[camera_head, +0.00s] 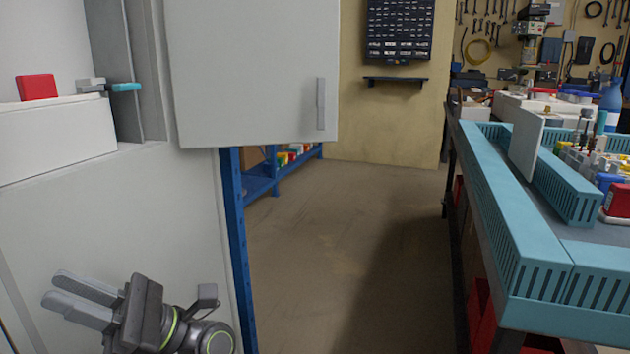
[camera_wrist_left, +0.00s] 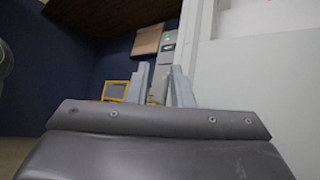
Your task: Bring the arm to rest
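My left gripper (camera_head: 52,286) is low at the left of the head view, in front of the pale lower panel of a cabinet (camera_head: 120,215). Its two grey fingers point left and stand apart, with nothing between them. In the left wrist view, the fingers of my left gripper (camera_wrist_left: 160,80) also show a gap, and only the background shows through it. A pale wall or panel fills the right side of that view. My right gripper is in neither view.
The cabinet's door (camera_head: 255,70) stands open above and right of my left gripper. A red box (camera_head: 37,87) sits on a white ledge inside. A workbench with teal slotted trays (camera_head: 515,245) stands at right. Bare floor (camera_head: 340,250) lies between.

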